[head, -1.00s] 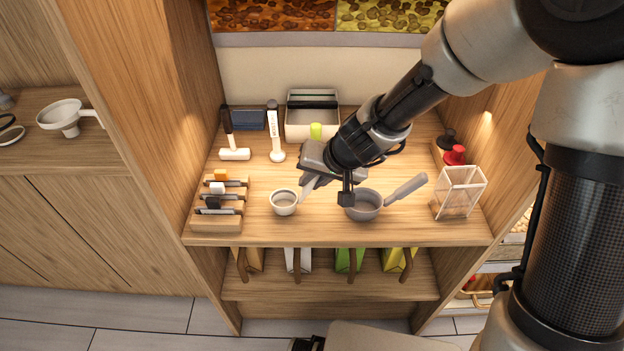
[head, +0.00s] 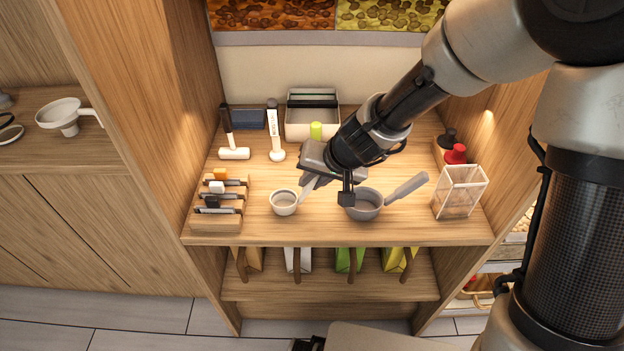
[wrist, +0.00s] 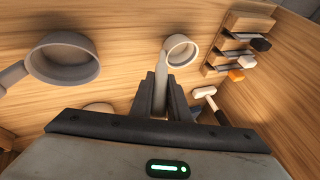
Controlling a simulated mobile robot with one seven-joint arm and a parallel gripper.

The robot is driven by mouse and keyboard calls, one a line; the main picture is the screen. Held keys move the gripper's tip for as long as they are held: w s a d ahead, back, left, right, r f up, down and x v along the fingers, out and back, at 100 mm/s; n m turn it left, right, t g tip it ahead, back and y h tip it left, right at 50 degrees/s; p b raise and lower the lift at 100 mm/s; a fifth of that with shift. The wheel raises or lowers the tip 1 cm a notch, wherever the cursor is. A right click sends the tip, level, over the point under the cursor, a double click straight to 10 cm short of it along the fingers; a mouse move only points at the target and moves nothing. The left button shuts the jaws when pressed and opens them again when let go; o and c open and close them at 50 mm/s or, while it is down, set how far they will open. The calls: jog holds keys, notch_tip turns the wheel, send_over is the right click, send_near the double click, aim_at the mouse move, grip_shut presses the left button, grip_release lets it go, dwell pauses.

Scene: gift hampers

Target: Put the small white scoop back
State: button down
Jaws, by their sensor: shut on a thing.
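The small white scoop (head: 284,202) has a round cup and a short handle, and it is over the front middle of the wooden counter. My gripper (head: 310,182) is shut on its handle. In the wrist view the small white scoop (wrist: 180,50) extends from between the two fingers of my gripper (wrist: 164,98), with its cup beyond the fingertips. I cannot tell whether the cup touches the counter. A larger grey scoop (head: 366,203) lies just right of my gripper, its handle pointing right; this grey scoop (wrist: 62,58) also shows in the wrist view.
A wooden rack (head: 219,204) with several handled tools stands at the left. White mallets (head: 235,153) and an open box (head: 312,118) are behind. A clear container (head: 459,192) and a red-topped stamp (head: 455,155) are at the right. Bare counter lies between rack and white scoop.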

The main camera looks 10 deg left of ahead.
jog(key=shift+f, duration=0.15)
jog(key=c, duration=1.6)
grip_release()
jog(key=p+v, duration=0.3)
jog(key=v, duration=1.4)
jog(key=shift+s+d+r+p, duration=0.1)
jog(key=shift+r+p, duration=0.15)
jog(key=shift+p, duration=0.1)
